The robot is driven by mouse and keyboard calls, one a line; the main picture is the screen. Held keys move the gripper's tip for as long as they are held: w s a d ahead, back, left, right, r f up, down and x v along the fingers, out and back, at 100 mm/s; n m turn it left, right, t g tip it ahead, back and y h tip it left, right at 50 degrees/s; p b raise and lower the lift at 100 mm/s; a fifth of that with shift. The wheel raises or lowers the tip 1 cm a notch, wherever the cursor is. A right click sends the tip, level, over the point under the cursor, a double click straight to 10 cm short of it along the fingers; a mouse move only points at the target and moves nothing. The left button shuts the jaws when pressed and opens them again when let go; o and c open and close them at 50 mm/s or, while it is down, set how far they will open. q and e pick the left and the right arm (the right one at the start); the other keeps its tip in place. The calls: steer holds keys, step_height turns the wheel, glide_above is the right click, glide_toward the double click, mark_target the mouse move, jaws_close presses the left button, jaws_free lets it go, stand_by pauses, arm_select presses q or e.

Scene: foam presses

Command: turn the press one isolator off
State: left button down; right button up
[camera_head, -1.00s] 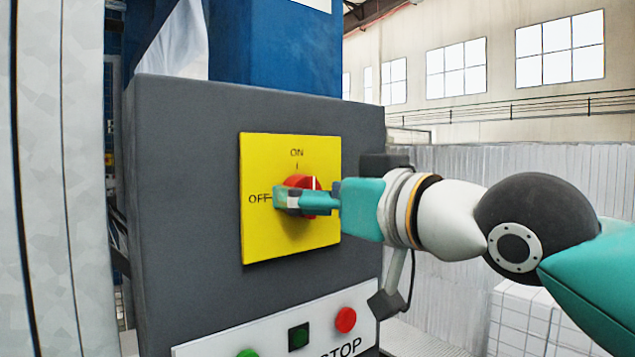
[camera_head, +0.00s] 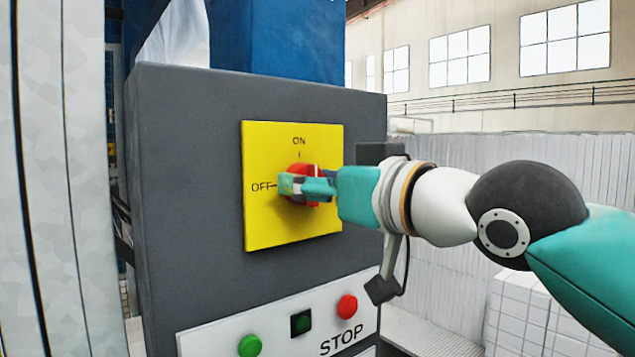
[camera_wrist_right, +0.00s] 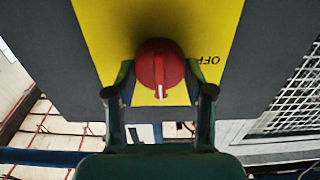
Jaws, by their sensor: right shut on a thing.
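The isolator is a red rotary knob (camera_head: 298,170) on a yellow plate (camera_head: 270,228) marked ON at the top and OFF at the left. My right gripper (camera_head: 305,187) reaches in from the right and is shut on the knob, covering part of it in the head view. In the right wrist view the knob (camera_wrist_right: 160,65) sits between the two fingers (camera_wrist_right: 160,88). Its white mark points to the bottom of that picture, with OFF to the right; this fits the knob pointing at ON. My left gripper is not in view.
The plate is on a grey cabinet (camera_head: 190,160). Below it, a white panel labelled STOP carries a green button (camera_head: 250,345), a dark square button (camera_head: 300,322) and a red button (camera_head: 347,306). A pale column (camera_head: 60,180) stands at the left.

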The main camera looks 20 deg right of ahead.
steer(key=n, duration=0.4)
steer(key=shift+n, duration=0.4)
steer(key=n, duration=0.4)
steer(key=shift+a+n, duration=0.15)
steer(key=shift+n, duration=0.15)
steer(key=n+p, duration=0.1)
steer(key=n, duration=0.4)
steer(key=shift+f, duration=0.15)
steer(key=shift+f+n+p, duration=0.15)
steer(key=shift+n+p, duration=0.25)
steer(key=shift+n, duration=1.1)
steer(key=shift+a+f+n, duration=0.1)
steer(key=shift+f+n, duration=0.05)
steer(key=shift+n, duration=0.15)
steer(key=o, duration=1.2)
steer(key=shift+c, duration=0.2)
